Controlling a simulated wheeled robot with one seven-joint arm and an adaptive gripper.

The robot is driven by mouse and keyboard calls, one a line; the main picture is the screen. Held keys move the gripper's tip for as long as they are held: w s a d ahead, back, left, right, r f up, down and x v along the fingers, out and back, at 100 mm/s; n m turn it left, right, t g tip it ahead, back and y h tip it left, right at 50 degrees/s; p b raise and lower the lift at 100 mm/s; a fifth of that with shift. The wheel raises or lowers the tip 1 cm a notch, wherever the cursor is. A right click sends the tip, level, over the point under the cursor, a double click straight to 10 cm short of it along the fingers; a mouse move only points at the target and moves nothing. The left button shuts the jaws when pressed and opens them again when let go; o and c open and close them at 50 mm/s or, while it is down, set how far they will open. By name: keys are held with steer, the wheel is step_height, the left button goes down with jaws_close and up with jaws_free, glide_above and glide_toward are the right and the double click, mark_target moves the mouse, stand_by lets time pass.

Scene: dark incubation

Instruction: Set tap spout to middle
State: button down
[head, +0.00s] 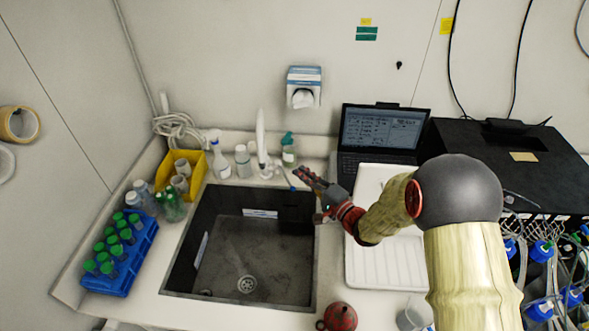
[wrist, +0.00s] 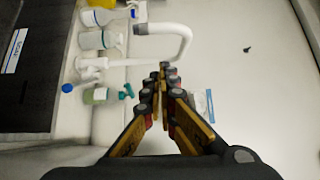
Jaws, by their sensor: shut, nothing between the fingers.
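The white tap (head: 261,145) stands behind the sink (head: 181,231), between the white bottles and a green bottle. From the head its spout looks like a narrow upright column, so its turn is hard to judge. In the wrist view, which is turned sideways, the tap spout (wrist: 178,38) arches over, its outlet toward the white bottles' side. My gripper (head: 297,176) is to the right of the tap, near the sink's back right corner. In the wrist view my gripper (wrist: 163,72) is shut and empty, its tips close to the spout in the picture; no contact is clear.
White bottles (head: 220,160) stand left of the tap, and a green bottle (head: 288,155) stands just right of it. A laptop (head: 381,128) and a white draining board (head: 357,270) are to the right. A dispenser (head: 304,78) hangs on the wall behind. The sink is empty.

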mark_target(260, 160)
steer(key=s+a+x, duration=0.1)
steer(key=x, duration=0.9)
steer(key=shift+a+p, duration=0.3)
steer(key=shift+a, duration=0.35)
steer(key=a+b, duration=0.1)
steer(key=a, duration=0.1)
steer(key=s+a, duration=0.1)
steer(key=a, duration=0.1)
steer(key=shift+s+a+f+b, duration=0.1)
steer(key=shift+s+f+b, duration=0.05)
steer(key=shift+b, duration=0.25)
